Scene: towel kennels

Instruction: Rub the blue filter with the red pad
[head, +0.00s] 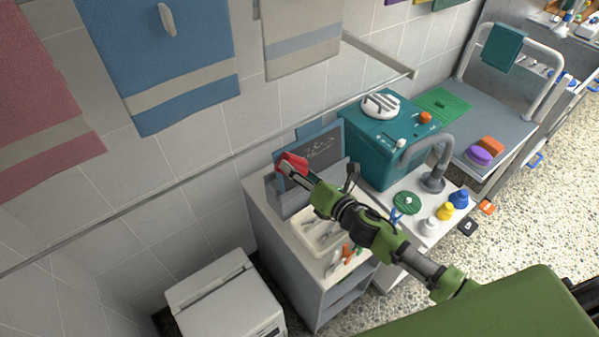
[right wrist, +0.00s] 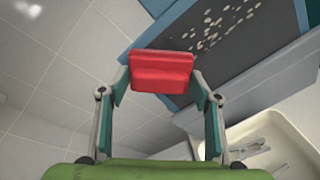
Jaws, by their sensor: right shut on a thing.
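The blue filter (head: 325,146) is a blue-framed panel with a dark face and pale specks. It stands tilted back in a grey-blue holder (head: 300,203) on a cabinet. It also shows in the right wrist view (right wrist: 250,55), with many whitish spots on its face. My right gripper (head: 284,170) is shut on the red pad (head: 294,160), at the filter's left side. In the right wrist view the pad (right wrist: 161,72) sits between the fingertips and overlaps the filter's frame corner. I cannot tell whether pad and filter touch. My left gripper is out of view.
A white tray (head: 312,240) with small tools lies in front of the holder. A teal box (head: 372,150) and a grey tap (head: 433,180) stand to the right. Towels hang on the tiled wall, including a blue one (head: 180,50). A white bin (head: 225,295) stands lower left.

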